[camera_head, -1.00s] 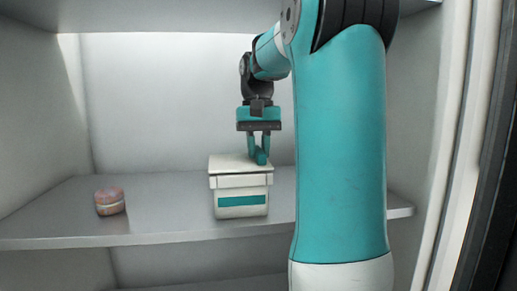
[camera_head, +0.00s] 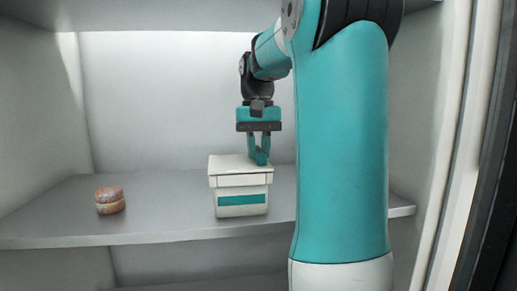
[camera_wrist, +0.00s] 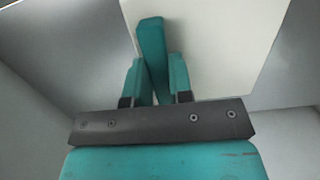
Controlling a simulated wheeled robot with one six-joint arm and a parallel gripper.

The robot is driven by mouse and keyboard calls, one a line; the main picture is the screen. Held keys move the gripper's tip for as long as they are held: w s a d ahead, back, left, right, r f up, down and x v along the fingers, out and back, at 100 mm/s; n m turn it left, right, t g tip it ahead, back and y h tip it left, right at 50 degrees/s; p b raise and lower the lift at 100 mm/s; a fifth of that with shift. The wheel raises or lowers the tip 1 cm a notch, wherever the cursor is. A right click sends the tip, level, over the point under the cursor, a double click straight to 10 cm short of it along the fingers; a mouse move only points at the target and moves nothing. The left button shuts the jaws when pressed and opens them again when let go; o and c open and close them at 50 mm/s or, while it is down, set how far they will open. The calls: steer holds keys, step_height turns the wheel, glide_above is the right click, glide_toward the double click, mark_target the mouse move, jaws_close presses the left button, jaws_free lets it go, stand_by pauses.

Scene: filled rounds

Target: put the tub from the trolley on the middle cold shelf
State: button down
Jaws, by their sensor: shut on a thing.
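In the wrist view the grip (camera_wrist: 151,45) stands between the fingers, with the pale lid (camera_wrist: 220,40) beyond. No trolley is in view.
A small round pinkish-brown item with a pale band (camera_head: 110,200) stands on the shelf to the left. The shelf between it and the tub is clear. White cabinet walls enclose the sides and back. My arm hides the shelf's right part.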

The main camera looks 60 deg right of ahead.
steer(key=shift+f, duration=0.1)
steer(key=shift+c, duration=2.3)
jaws_free()
step_height(320, 180, up, 7)
steer(key=p, duration=0.7)
steer(key=shift+p, duration=0.4)
steer(key=shift+a, duration=0.1)
